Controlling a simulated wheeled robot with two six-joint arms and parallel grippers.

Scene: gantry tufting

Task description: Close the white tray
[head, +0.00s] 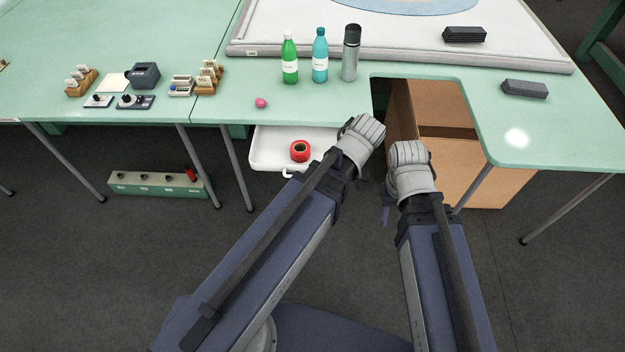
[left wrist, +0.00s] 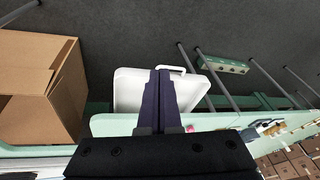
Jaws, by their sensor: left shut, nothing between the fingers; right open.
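The white tray (head: 266,149) is pulled out from under the front edge of the green table, with a red tape roll (head: 300,151) in it. It also shows in the left wrist view (left wrist: 131,92), with its white handle (left wrist: 172,69) on the outer edge. My left gripper (left wrist: 161,73) is shut and empty. Its fingers cover the tray's middle in that view, close to the handle; I cannot tell whether they touch. In the head view my left wrist hides the tray's right part. My right gripper (head: 386,208) is open, right of the tray, mostly hidden by its wrist.
The green table (head: 225,112) holds a green bottle (head: 290,62), a teal bottle (head: 320,58), a grey flask (head: 351,55) and a pink ball (head: 261,103). Cardboard boxes (head: 478,170) stand beneath the table's cut-out. A green box (head: 150,183) lies on the floor at left.

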